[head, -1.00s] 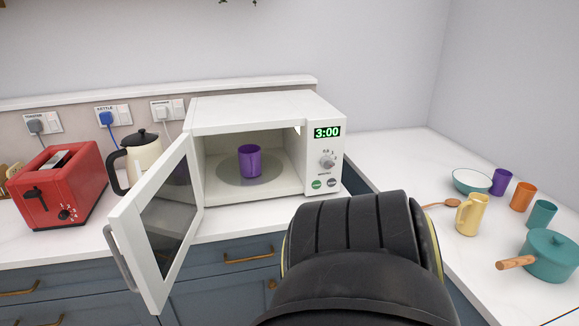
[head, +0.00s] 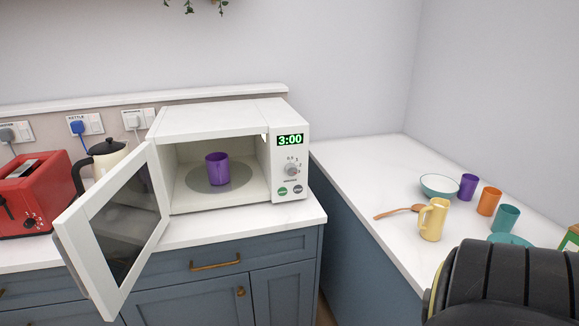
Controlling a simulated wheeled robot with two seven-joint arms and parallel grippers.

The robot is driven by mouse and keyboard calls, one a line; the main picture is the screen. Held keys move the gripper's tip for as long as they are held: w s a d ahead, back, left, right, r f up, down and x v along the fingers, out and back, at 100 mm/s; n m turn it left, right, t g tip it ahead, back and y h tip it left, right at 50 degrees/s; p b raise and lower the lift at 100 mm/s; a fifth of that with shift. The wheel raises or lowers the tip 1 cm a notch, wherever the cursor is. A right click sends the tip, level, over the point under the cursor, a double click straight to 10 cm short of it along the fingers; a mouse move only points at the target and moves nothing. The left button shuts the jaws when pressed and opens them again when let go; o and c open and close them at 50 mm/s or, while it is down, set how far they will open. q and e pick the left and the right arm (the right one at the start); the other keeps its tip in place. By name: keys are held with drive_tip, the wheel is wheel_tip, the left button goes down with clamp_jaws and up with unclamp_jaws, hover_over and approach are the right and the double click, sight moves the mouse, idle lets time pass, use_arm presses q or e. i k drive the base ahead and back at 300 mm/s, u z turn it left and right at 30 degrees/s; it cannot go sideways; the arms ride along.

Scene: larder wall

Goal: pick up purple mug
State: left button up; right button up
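A purple mug (head: 217,169) stands upright on the round turntable inside the white microwave (head: 222,118), whose door (head: 118,226) hangs open to the left. A second purple cup (head: 468,187) stands on the right counter beside an orange cup (head: 488,202). A black arm part of mine fills the lower right corner and covers part of the right counter. Neither gripper shows, so I cannot see where they are relative to the mugs.
A red toaster (head: 34,198) and a cream kettle (head: 106,158) stand left, partly behind the open door. The right counter (head: 357,165) holds a bowl (head: 440,186), a wooden spoon (head: 398,212), a yellow jug (head: 433,220) and a teal cup (head: 505,218). Its near left part is clear.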

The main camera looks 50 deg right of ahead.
sight(217, 163)
drive_tip(key=z, duration=0.7)
drive_tip(key=i, duration=0.5)
